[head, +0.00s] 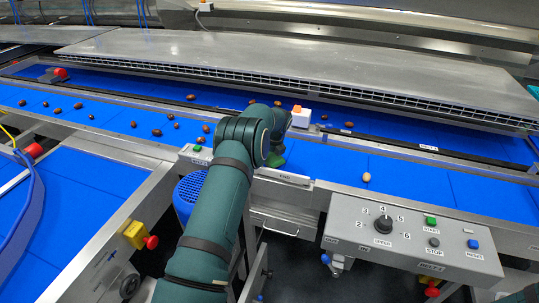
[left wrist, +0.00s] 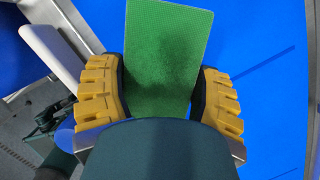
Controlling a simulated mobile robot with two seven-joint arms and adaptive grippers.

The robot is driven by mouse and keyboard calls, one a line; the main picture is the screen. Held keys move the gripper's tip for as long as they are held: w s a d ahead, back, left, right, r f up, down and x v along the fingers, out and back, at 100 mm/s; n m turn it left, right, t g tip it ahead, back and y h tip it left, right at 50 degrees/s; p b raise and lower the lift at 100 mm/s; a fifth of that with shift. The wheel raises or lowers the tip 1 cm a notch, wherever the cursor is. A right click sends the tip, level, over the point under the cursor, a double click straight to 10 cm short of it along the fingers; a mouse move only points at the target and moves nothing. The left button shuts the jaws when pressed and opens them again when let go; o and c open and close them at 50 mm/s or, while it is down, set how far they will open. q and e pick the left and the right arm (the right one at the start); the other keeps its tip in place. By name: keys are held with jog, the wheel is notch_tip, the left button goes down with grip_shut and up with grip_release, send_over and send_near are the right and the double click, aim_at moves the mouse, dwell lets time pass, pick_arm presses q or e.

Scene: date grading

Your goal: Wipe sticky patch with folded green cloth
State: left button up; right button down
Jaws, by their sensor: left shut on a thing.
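My left gripper (left wrist: 162,92) is shut on the folded green cloth (left wrist: 165,45), which sits between its yellow-padded fingers. The cloth has a dark shade over its middle in the left wrist view. In the head view a small part of the cloth (head: 277,158) shows beside my wrist, low over the near edge of the blue belt (head: 330,160). I cannot tell whether the cloth touches the belt. I make out no sticky patch; it may be hidden under the cloth or my arm. My right gripper is not in view.
Several brown dates (head: 157,132) lie on the belt to the left, and one pale date (head: 366,177) lies to the right. A control panel (head: 410,235) with a knob and buttons stands at the near right. A steel cover (head: 290,65) runs along the back.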

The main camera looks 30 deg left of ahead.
pick_arm(q)
jog(key=shift+f+b, duration=0.6)
jog(key=shift+f, duration=0.35)
dwell(0.3)
jog(key=shift+w+a+f+b, duration=0.1)
jog(key=shift+w+a+b, duration=0.05)
jog(key=shift+w+b, duration=0.45)
jog(key=shift+w+a+f+b, duration=0.15)
jog(key=shift+w+b, duration=0.25)
jog(key=shift+w, duration=0.35)
jog(key=shift+w+a+r, duration=0.1)
jog(key=shift+w+r, duration=0.1)
jog(key=shift+w, duration=0.2)
jog(key=shift+r, duration=0.1)
jog(key=shift+s, duration=0.1)
